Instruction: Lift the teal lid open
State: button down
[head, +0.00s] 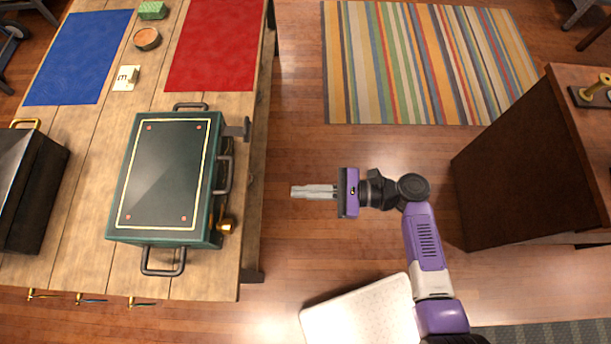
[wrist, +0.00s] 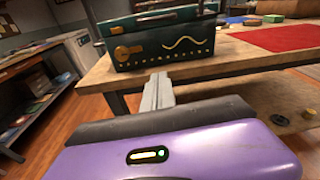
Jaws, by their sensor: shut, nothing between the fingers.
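The teal lid (head: 165,175) is down on a teal box on the wooden table in the head view. It has a yellow border line and a red dot near each corner. A dark bar handle (head: 225,174) is on the side of the box facing me, with a brass knob (head: 227,226) near one end. The box front (wrist: 170,50) also shows in the wrist view, with a brass piece and a wavy yellow line. My gripper (head: 293,191) is shut and empty, pointing at the box from the right, beyond the table edge and apart from the box.
The wooden table (head: 85,190) also holds a black box (head: 25,185) at left, a blue mat (head: 80,55), a red mat (head: 215,45), a small bowl (head: 147,39) and a green block (head: 152,10). A brown cabinet (head: 520,170) stands at right. Open floor lies between.

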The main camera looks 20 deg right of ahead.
notch_tip(320, 180, up, 3)
jog(key=w+y, duration=0.1)
jog(key=y, duration=0.1)
jog(key=b, duration=0.2)
send_near(218, 180)
jog(key=shift+w+a+g, duration=0.15)
jog(key=shift+w+g, duration=0.05)
jog(key=shift+g, duration=0.1)
jog(key=shift+x, duration=1)
dwell(1.9)
jog(key=shift+w+a, duration=0.1)
jog(key=shift+a, duration=0.2)
jog(key=shift+b+x, duration=0.35)
jog(key=shift+x, duration=1.65)
jog(key=shift+d, duration=0.35)
